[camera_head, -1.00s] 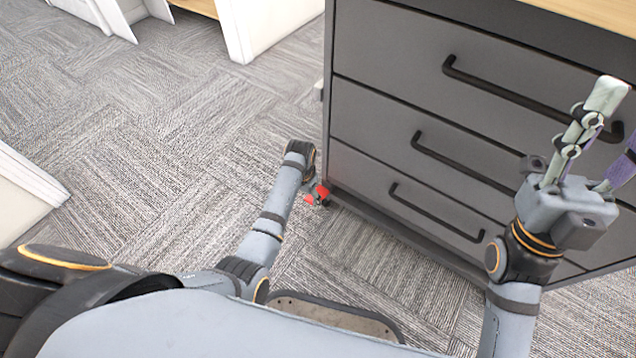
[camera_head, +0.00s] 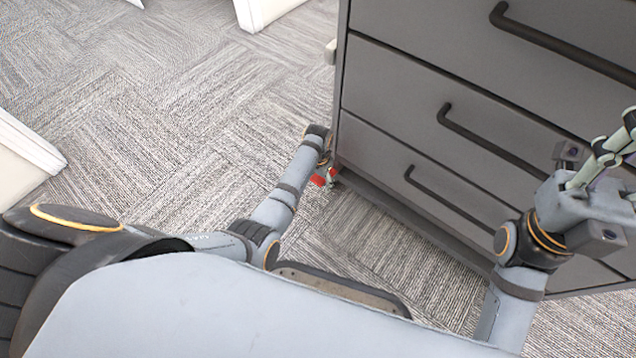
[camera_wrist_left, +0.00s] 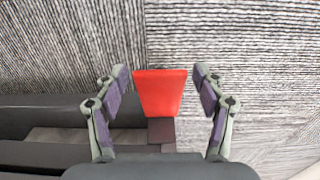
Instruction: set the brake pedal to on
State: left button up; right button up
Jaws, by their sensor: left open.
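The brake pedal (camera_wrist_left: 160,95) is a red tab on a dark stem. In the left wrist view it sits between the two fingers, with a gap on each side. In the head view the red pedal (camera_head: 318,181) shows small and partly hidden at the cabinet's lower left corner. My left gripper (camera_wrist_left: 160,72) is open and empty around the pedal, near the floor. In the head view its fingers are mostly hidden beyond my wrist. My right gripper (camera_head: 618,150) is raised before the cabinet front at the right edge, its fingertips cut off by the frame.
A grey cabinet (camera_head: 390,92) with black-handled drawers fills the right side, close to both arms. Carpet (camera_head: 190,120) to its left is clear. White furniture pieces (camera_head: 25,150) stand at the left edge and at the top.

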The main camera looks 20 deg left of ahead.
pick_arm(q)
jog(key=shift+c, duration=0.2)
grip_shut()
jog(key=shift+s+t+p, duration=0.2)
jog(key=shift+t+p, duration=0.1)
jog(key=shift+p, duration=0.5)
jog(key=shift+s+a+f+t+h+p, duration=0.15)
jog(key=shift+f+t+h+p, duration=0.25)
jog(key=shift+p, duration=0.6)
jog(key=shift+f+t+p, duration=0.35)
jog(key=shift+t, duration=0.15)
jog(key=f+t, duration=0.1)
jog(key=f+t+h, duration=0.1)
jog(key=f, duration=0.1)
jog(key=f+t, duration=0.1)
jog(key=t, duration=0.1)
jog(key=shift+w+f+h+b, duration=0.15)
jog(key=shift+w+h+b, duration=0.15)
jog(key=shift+b, duration=0.05)
jog(key=shift+f, duration=0.15)
